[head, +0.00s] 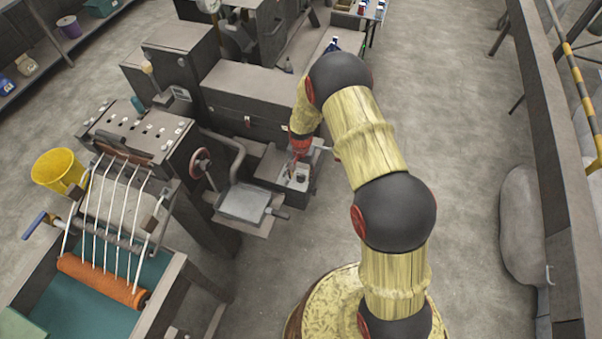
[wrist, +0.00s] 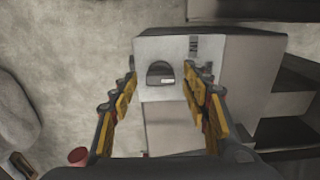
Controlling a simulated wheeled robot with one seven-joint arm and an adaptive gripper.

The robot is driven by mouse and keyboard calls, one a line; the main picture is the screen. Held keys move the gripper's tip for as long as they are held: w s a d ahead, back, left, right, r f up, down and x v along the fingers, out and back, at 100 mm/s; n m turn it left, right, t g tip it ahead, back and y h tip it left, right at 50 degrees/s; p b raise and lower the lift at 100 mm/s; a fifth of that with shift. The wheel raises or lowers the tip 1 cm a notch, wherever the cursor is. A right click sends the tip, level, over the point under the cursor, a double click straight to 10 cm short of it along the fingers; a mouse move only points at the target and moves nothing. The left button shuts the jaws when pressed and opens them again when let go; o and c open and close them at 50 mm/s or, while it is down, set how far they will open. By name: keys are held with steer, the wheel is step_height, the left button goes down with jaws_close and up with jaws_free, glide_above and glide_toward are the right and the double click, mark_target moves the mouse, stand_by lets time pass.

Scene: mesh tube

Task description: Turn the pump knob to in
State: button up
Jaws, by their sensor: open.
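The pump knob (wrist: 160,74) is a dark, rounded knob with a small light mark, on the pale grey face of a box (wrist: 230,60). Small lettering stands on that face to the right of the knob, too small to read surely. My gripper (wrist: 160,66) is open, with one yellow-padded finger on each side of the knob in the wrist view. I cannot tell whether the fingers touch it. In the head view, my gripper (head: 297,156) is above the small box (head: 290,184) at the machine's right end.
A flat grey tray (head: 243,203) and a handwheel (head: 201,163) are left of the box. A roller machine (head: 103,281) and a yellow bucket (head: 58,170) stand further left. Open floor (head: 455,110) lies right of my arm, up to a grey rail (head: 548,150).

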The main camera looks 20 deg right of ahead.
steer(key=c, duration=1.1)
steer(key=shift+c, duration=0.3)
